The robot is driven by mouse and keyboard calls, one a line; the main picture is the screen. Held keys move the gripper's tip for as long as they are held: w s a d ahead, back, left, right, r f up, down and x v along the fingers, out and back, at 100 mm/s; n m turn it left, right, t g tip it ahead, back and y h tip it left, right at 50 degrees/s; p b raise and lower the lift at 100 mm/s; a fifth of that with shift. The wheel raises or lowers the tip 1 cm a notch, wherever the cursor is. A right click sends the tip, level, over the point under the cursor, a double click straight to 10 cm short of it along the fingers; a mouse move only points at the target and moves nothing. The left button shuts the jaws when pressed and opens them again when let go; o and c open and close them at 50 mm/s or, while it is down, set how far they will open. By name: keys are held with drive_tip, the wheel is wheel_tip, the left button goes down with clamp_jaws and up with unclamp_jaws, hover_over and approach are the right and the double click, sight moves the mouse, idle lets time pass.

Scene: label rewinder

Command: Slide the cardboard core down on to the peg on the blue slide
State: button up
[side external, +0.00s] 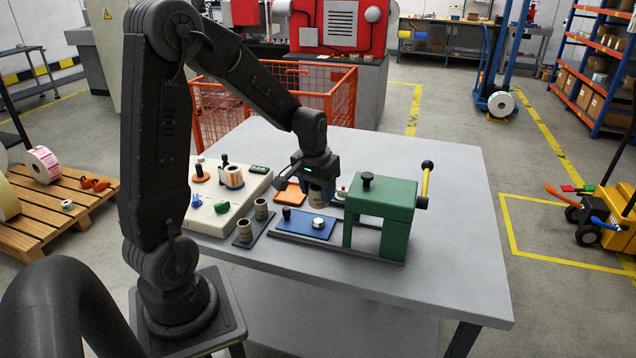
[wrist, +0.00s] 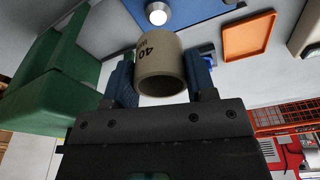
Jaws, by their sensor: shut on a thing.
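The cardboard core (side external: 318,199) is a short tan tube, held between the fingers of my gripper (side external: 319,181) above the table. In the wrist view the core (wrist: 158,70) shows a dark "40" on its side, and a blue finger of my gripper (wrist: 161,78) is on each side of it. The blue slide (side external: 297,225) is a flat plate with a black knob at its left end. The silver peg (side external: 318,222) stands on it, and also shows in the wrist view (wrist: 157,13) beyond the core. The core is apart from the peg.
A green housing (side external: 384,203) with a yellow-handled lever stands close on the right. A dark holder with two cores (side external: 261,208) is on the left, by a pale control panel (side external: 213,210). An orange tray (side external: 290,193) lies behind. The table's right side is clear.

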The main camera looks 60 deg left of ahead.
sight(319, 220)
drive_tip(key=shift+f, duration=3.35)
drive_tip(key=o, duration=0.8)
drive_tip(key=shift+c, duration=0.2)
drive_tip(key=shift+s+d, duration=0.6)
drive_tip(key=shift+s, duration=0.4)
drive_tip(key=shift+s+d, duration=0.55)
drive_tip(key=shift+s, duration=0.5)
drive_tip(key=shift+s+d, duration=0.6)
drive_tip(key=shift+s, duration=0.4)
drive_tip(key=shift+r, duration=0.1)
drive_tip(key=s+d+r+m+t, duration=0.2)
drive_tip(key=s+d+r+m, duration=0.1)
drive_tip(key=d+r, duration=0.4)
drive_tip(key=s+d+r+m+t, duration=0.2)
drive_tip(key=d+r, duration=0.6)
drive_tip(key=r, duration=0.5)
drive_tip(key=s+m, duration=0.1)
drive_tip(key=s, duration=0.1)
drive_tip(key=shift+s+r+h, duration=0.15)
drive_tip(key=shift+s+h, duration=0.2)
drive_tip(key=shift+h, duration=0.05)
